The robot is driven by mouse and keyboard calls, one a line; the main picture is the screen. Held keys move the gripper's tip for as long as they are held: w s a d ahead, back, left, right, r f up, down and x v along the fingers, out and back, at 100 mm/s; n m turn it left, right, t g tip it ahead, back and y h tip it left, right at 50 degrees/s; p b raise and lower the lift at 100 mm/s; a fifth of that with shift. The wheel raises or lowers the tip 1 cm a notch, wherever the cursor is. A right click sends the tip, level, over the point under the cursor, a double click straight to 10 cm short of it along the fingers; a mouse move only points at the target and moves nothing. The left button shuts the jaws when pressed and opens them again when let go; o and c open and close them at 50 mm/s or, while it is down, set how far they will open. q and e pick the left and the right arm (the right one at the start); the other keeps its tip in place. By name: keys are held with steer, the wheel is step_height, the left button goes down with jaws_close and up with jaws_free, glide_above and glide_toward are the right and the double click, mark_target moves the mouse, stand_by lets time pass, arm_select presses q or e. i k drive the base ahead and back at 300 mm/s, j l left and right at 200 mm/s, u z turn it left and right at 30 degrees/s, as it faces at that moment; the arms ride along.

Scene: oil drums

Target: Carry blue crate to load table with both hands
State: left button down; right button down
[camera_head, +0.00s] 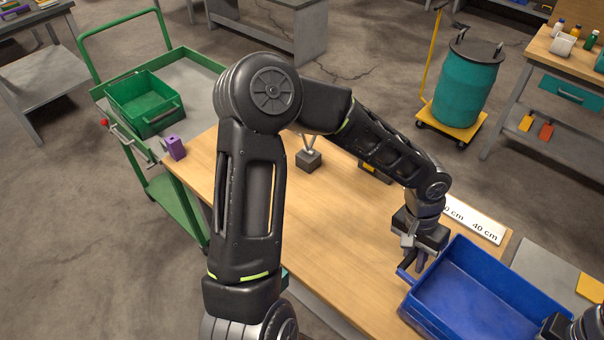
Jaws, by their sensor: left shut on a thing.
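The blue crate (478,290) is an open, empty-looking bin at the lower right, over the right end of a wooden-topped table (330,235). I cannot tell whether it rests on the top or is slightly raised. My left gripper (413,266) points down at the crate's left side and is shut on its handle there. My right gripper (556,326) shows only in part at the lower right corner, against the crate's right side; its fingers are hidden. I cannot tell which table is the load table.
A green cart (108,92) with a green crate (146,103) stands left. A white ruler plate (474,220) lies behind the crate. A teal drum (465,85) and a workbench (560,62) stand back right.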

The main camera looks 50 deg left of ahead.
mark_target(321, 229)
steer(key=j, duration=1.05)
steer(key=k+j, duration=0.15)
steer(key=j, duration=0.9)
